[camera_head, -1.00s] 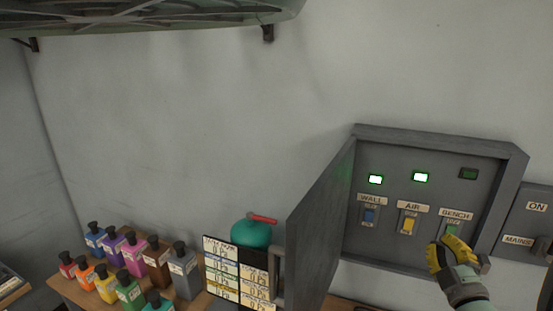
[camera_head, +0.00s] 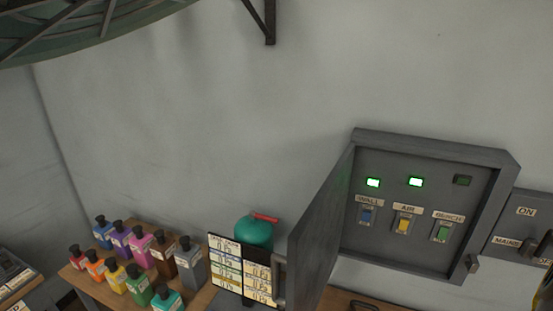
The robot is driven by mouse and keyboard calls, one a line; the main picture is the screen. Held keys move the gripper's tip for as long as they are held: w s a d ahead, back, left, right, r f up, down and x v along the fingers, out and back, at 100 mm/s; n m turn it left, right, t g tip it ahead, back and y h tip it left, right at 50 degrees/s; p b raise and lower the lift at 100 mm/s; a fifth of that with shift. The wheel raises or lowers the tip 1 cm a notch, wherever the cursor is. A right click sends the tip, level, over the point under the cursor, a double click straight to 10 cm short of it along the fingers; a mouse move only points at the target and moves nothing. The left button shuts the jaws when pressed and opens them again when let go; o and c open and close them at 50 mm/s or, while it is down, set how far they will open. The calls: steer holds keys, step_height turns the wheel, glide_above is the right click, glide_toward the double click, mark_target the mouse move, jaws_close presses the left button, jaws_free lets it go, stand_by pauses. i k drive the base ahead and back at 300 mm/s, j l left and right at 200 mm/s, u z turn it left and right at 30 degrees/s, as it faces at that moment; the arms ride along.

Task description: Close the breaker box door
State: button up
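The grey breaker box (camera_head: 430,139) is on the wall at the right. Its door (camera_head: 321,233) stands open, hinged on the left side and swung out toward me, with a handle (camera_head: 279,281) on its outer face. Inside are a blue WALL switch (camera_head: 367,215), a yellow AIR switch (camera_head: 404,225) and a green BENCH switch (camera_head: 442,233). The lights above WALL and AIR glow green; the one above BENCH is dark. Only a sliver of my gripper (camera_head: 545,290) shows at the right edge, apart from the door; its fingers are out of view.
A MAINS switch panel (camera_head: 521,228) is right of the box. Several coloured bottles (camera_head: 140,287) crowd a wooden table at lower left. A teal canister (camera_head: 253,231) and a label board (camera_head: 243,270) are just left of the door. A dark green frame (camera_head: 80,30) overhangs at upper left.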

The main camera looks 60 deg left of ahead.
mark_target(310, 260)
steer(key=k+j+u, duration=0.1)
steer(key=k+j, duration=0.15)
steer(key=k+j+u, duration=0.15)
steer(key=j, duration=0.35)
steer(key=k+j+u, duration=0.1)
steer(key=k+j, duration=0.2)
steer(key=i+j+u, duration=0.15)
steer(key=j, duration=0.3)
steer(key=i+j+u, duration=0.15)
steer(key=j, duration=0.3)
steer(key=i+j+u, duration=0.15)
steer(key=j, duration=0.25)
steer(key=i+j+u, duration=0.2)
steer(key=j, duration=0.2)
